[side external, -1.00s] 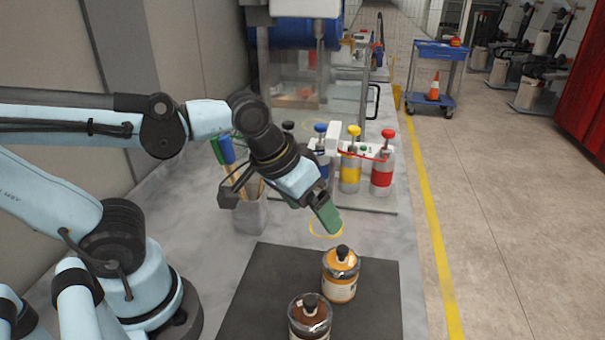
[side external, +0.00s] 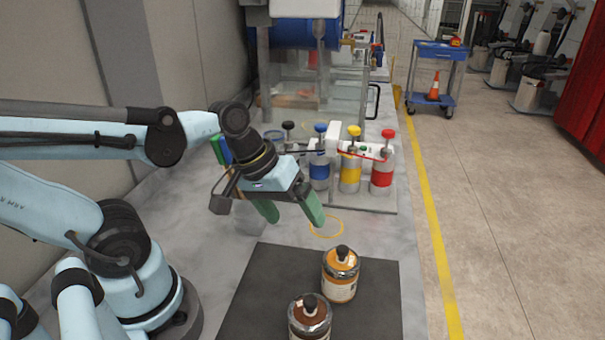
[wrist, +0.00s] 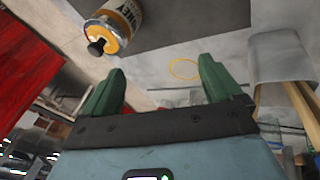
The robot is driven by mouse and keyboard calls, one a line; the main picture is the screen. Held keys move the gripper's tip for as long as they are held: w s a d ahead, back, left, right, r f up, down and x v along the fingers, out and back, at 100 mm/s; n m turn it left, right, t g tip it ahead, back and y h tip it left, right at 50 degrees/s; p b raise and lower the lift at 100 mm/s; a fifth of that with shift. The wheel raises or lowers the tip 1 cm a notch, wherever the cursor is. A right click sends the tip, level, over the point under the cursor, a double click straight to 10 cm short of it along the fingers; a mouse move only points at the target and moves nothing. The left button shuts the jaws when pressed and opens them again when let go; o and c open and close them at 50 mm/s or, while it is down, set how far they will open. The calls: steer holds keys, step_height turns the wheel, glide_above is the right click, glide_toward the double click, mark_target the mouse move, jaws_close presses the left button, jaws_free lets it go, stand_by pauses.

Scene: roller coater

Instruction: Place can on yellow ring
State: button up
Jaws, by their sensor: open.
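The yellow ring (side external: 327,227) is a thin outline on the light bench top, just beyond the dark mat. It also shows in the wrist view (wrist: 184,69), between my fingertips in the picture. My gripper (side external: 291,221) is open and empty, above the bench to the left of the ring. Its green fingers also show in the wrist view (wrist: 162,79). An orange can-like container (side external: 340,277) with a black knob stands on the mat; it also shows at the top left of the wrist view (wrist: 118,20). A brown container (side external: 310,318) stands nearer, cut by the frame edge.
The dark mat (side external: 258,285) lies at the front. Behind the ring stand several bottles with blue (side external: 319,165), yellow (side external: 350,172) and red (side external: 382,172) tops. A grey holder with wooden handles (wrist: 282,60) is close to my gripper. The bench right of the ring is clear.

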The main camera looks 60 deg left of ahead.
mark_target(310, 310)
steer(key=s+d+r+n+g+h, duration=0.2)
steer(key=s+d+n+g+h, duration=0.4)
steer(key=n, duration=0.6)
steer(key=shift+t+h, duration=0.5)
steer(key=shift+t, duration=0.2)
steer(key=shift+x, duration=5.75)
steer(key=shift+d+r, duration=0.1)
steer(key=shift+d, duration=0.05)
steer(key=shift+c, duration=0.3)
steer(key=c, duration=1.6)
steer(key=shift+c, duration=0.2)
steer(key=shift+r, duration=0.25)
